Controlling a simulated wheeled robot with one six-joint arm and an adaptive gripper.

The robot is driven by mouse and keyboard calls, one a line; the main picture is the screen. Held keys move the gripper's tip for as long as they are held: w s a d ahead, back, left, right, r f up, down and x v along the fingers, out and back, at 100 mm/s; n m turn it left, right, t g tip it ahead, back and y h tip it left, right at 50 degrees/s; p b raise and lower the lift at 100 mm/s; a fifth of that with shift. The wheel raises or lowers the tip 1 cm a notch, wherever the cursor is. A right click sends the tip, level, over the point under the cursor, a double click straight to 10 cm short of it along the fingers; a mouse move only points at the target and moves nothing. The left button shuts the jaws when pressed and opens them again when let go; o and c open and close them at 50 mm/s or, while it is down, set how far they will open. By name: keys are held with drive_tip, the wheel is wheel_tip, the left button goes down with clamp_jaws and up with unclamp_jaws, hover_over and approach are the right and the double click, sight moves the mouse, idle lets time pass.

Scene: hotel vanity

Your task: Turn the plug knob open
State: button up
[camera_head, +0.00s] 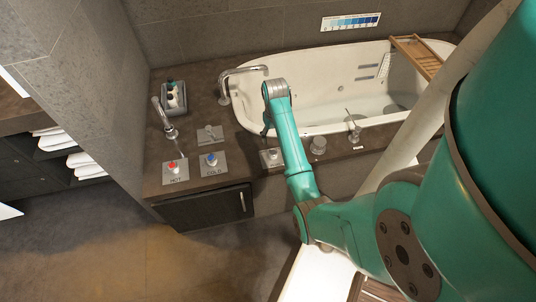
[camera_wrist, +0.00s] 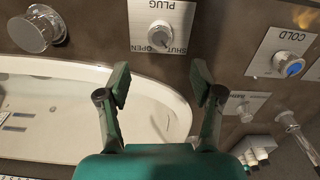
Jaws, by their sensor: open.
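The plug knob (camera_wrist: 160,36) is a round metal knob on a pale plate marked PLUG, OPEN and SHUT, upside down at the top of the wrist view. I cannot tell for sure which mark it points to. In the head view the plug plate (camera_head: 264,161) is on the dark counter at the tub's near edge, beside my arm. My gripper (camera_wrist: 160,82) is open and empty, its two fingers apart, with the knob beyond the gap between them and not touched. In the head view the gripper (camera_head: 267,129) is mostly hidden by my arm.
A larger metal knob (camera_wrist: 36,30) is beside the plug plate. The blue COLD button (camera_head: 211,160), red HOT button (camera_head: 173,168) and a lever plate (camera_head: 210,135) are left of it. The white tub (camera_head: 315,72) is beyond.

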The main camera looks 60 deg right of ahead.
sight(273, 152)
wheel_tip(273, 152, down, 11)
drive_tip(key=shift+r, duration=0.2)
idle(0.4)
drive_tip(key=c, duration=1.1)
